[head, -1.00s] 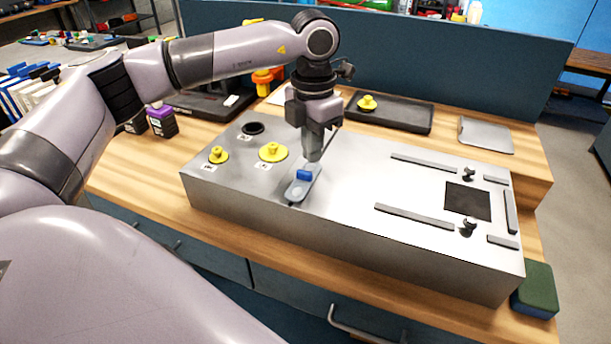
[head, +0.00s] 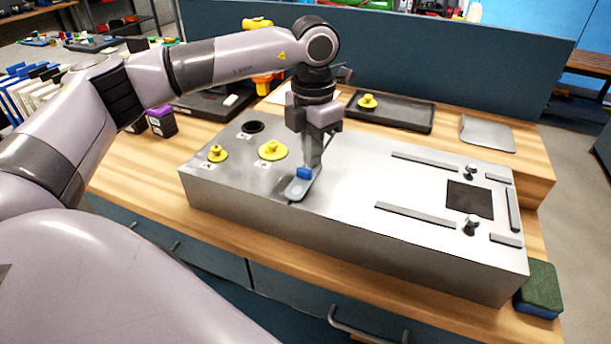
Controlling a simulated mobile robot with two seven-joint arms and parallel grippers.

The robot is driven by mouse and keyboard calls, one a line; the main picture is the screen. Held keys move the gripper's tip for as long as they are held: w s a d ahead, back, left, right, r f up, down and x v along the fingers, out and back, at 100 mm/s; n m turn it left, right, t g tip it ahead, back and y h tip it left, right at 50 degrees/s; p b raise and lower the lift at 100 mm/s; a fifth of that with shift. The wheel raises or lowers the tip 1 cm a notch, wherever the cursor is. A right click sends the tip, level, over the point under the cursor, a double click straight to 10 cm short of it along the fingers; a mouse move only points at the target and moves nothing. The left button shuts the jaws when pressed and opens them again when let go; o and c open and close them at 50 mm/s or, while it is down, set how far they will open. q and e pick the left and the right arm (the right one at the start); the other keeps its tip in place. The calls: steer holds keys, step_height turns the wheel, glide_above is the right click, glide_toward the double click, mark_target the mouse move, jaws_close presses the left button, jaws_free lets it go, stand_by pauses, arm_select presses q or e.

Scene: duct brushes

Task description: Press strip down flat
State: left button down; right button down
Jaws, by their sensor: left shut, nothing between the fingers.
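A grey strip (head: 299,188) with a blue block (head: 304,173) on it lies on the top of the metal duct box (head: 350,205), near its front edge. My left gripper (head: 311,165) points straight down over the strip, shut and empty. Its fingertips are at the far end of the strip, just behind the blue block; I cannot tell whether they touch it. The fingers hide the far end of the strip. My right gripper is out of view.
Yellow plugs (head: 272,150) and a dark hole (head: 253,127) are on the box's left part. A square opening (head: 469,199) between grey rails is on its right. A black tray (head: 390,111) stands behind; a green-and-blue sponge (head: 540,287) lies at right.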

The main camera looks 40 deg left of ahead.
arm_select(q)
steer(key=shift+f, duration=0.2)
steer(key=shift+r, duration=0.1)
steer(key=shift+r+p, duration=1.8)
steer(key=shift+r, duration=0.7)
steer(key=shift+s+f, duration=0.1)
